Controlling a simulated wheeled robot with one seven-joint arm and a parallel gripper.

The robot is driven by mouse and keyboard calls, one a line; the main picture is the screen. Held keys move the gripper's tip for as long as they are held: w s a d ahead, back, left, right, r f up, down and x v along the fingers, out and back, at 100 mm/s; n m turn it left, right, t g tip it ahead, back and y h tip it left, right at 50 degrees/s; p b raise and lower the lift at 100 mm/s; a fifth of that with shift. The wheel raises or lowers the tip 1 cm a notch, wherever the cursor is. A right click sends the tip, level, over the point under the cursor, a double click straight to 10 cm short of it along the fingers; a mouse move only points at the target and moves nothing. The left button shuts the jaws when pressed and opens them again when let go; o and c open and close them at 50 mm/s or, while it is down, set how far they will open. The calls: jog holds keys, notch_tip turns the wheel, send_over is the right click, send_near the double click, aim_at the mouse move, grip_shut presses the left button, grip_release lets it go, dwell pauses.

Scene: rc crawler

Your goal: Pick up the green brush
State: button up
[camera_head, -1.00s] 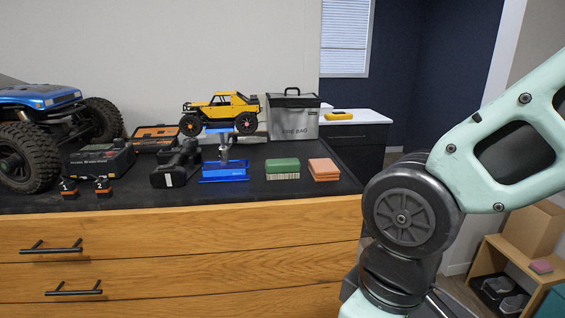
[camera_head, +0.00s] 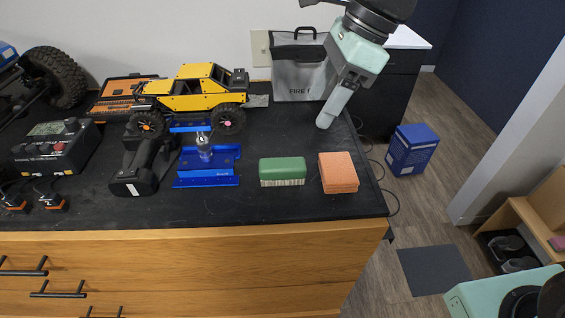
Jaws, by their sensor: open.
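The green brush (camera_head: 282,169) lies on the black worktop near its front right, green back up, with pale bristles showing along its lower front side. My gripper (camera_head: 326,122) is at the upper right, above and behind the brush and apart from it. One pale finger shows pointing down; the other finger cannot be made out. It is open, and nothing shows in it.
An orange block (camera_head: 338,173) lies just right of the brush. A blue stand (camera_head: 209,168) is to its left, with a black power tool (camera_head: 141,166) beyond. A yellow crawler (camera_head: 197,92) and grey fire bag (camera_head: 298,72) stand behind. The worktop's right edge is near.

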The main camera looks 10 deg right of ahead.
jog(key=p, duration=0.2)
send_near(284, 163)
jog(key=x, duration=0.5)
jog(key=shift+s+d+f, duration=0.1)
jog(key=shift+p+x, duration=0.65)
jog(key=shift+x, duration=2.15)
jog(key=c, duration=1.1)
